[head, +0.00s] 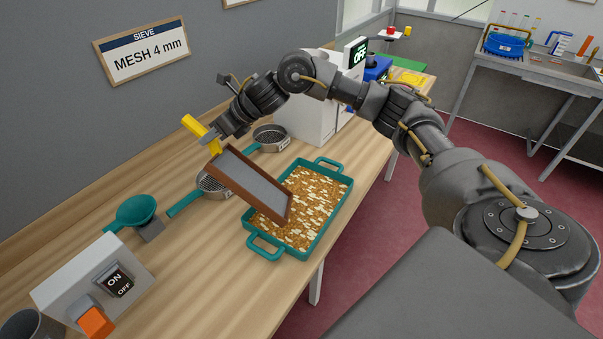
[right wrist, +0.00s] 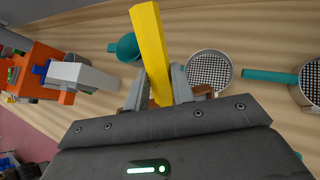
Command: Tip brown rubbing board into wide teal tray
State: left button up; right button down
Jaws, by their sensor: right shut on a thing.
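The brown rubbing board (head: 283,204) has a grey face and a yellow handle (head: 194,126). It is steeply tilted in the head view, its lower end over the left part of the wide teal tray (head: 318,242). The tray lies on the bench and holds a layer of brown and pale bits; the board's face looks bare. My right gripper (head: 214,143) is shut on the board at the yellow handle, which also shows between the fingers in the right wrist view (right wrist: 153,55). Most of the board is hidden there. My left gripper is in neither view.
Two round sieves with teal handles (head: 209,185) (head: 271,137) lie behind the board. A teal funnel (head: 136,210) stands left of them, and a grey ON/OFF switch box (head: 85,275) is at the front left. A white machine (head: 305,120) stands beyond the tray.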

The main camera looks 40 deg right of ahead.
jog(key=shift+w+a+f+n+g+h+b, duration=0.25)
jog(key=shift+w+a+f+g+h+b, duration=0.65)
jog(key=shift+a+f, duration=1.5)
jog(key=shift+w+a+f+n+g+h+b, duration=0.35)
jog(key=shift+w+a+f+h, duration=1)
jog(key=shift+a+f, duration=1)
jog(key=shift+w+a+f+n+g+h+b, duration=0.1)
jog(key=shift+w+a+f+g+h+b, duration=0.5)
jog(key=shift+a+f+h, duration=1.35)
jog(key=shift+w+a+f+y, duration=0.1)
jog(key=shift+a+y, duration=0.1)
jog(key=shift+a, duration=0.2)
jog(key=shift+w+a+f+y, duration=0.1)
jog(key=shift+a+y, duration=0.1)
jog(key=shift+a, duration=0.2)
